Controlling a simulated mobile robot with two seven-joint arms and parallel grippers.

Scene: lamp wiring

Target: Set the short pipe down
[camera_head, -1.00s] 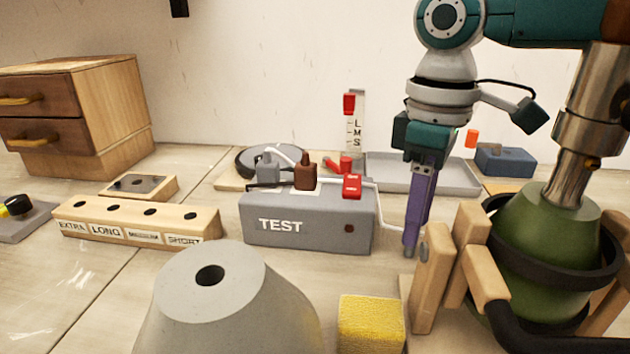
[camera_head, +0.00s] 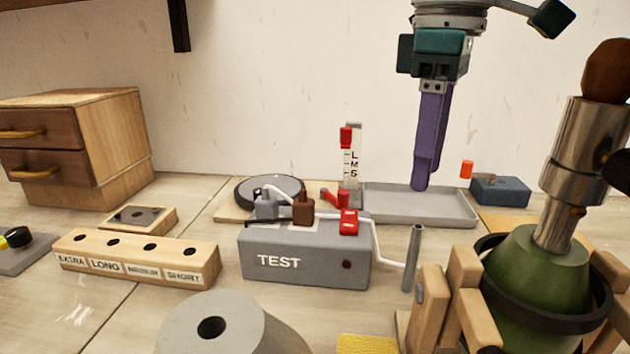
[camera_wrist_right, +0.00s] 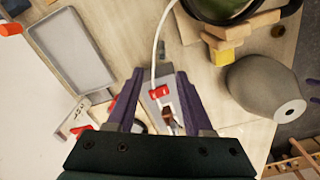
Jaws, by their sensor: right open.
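The short pipe, a thin grey tube (camera_head: 412,258), stands upright and slightly tilted between the grey TEST box (camera_head: 305,252) and the wooden clamp blocks (camera_head: 431,305). Its lower end is close to the blocks; I cannot tell exactly what it rests on. My right gripper (camera_head: 420,188), with purple fingers, is above and behind the pipe in the head view, apart from it. In the right wrist view its fingers (camera_wrist_right: 158,103) are spread, with nothing held between them. My left gripper is not in view.
A white cable (camera_head: 381,258) runs from the red clip (camera_head: 348,222) towards the pipe. A green lamp body (camera_head: 535,275) sits in the clamp. A grey tray (camera_head: 400,218) lies behind. The labelled wooden rack (camera_head: 137,258) and grey cone (camera_head: 225,330) stand left.

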